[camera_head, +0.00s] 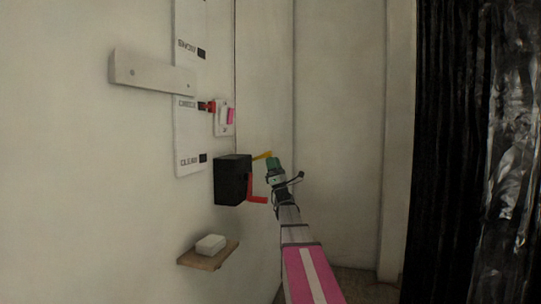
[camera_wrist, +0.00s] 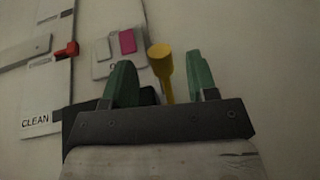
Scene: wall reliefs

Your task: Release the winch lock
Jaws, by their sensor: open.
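A black winch box (camera_head: 232,180) is fixed to the left wall, with a red crank handle (camera_head: 256,192) on its near right side. A yellow lever (camera_head: 262,155) sticks out from the top of the box. My gripper (camera_head: 273,163) is just right of the lever's tip. In the wrist view my gripper (camera_wrist: 162,80) is open, and the yellow lever (camera_wrist: 162,62) stands between its two green fingers, with a gap showing on each side. Whether either finger touches it, I cannot tell. The box (camera_wrist: 82,118) is mostly hidden behind my gripper in that view.
Above the box are a white panel with a pink button (camera_head: 231,116) and a tall labelled board (camera_head: 187,130) with a red pointer (camera_head: 207,106). A wooden shelf (camera_head: 205,258) holds a white block (camera_head: 210,244). Black curtain (camera_head: 450,150) hangs at right.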

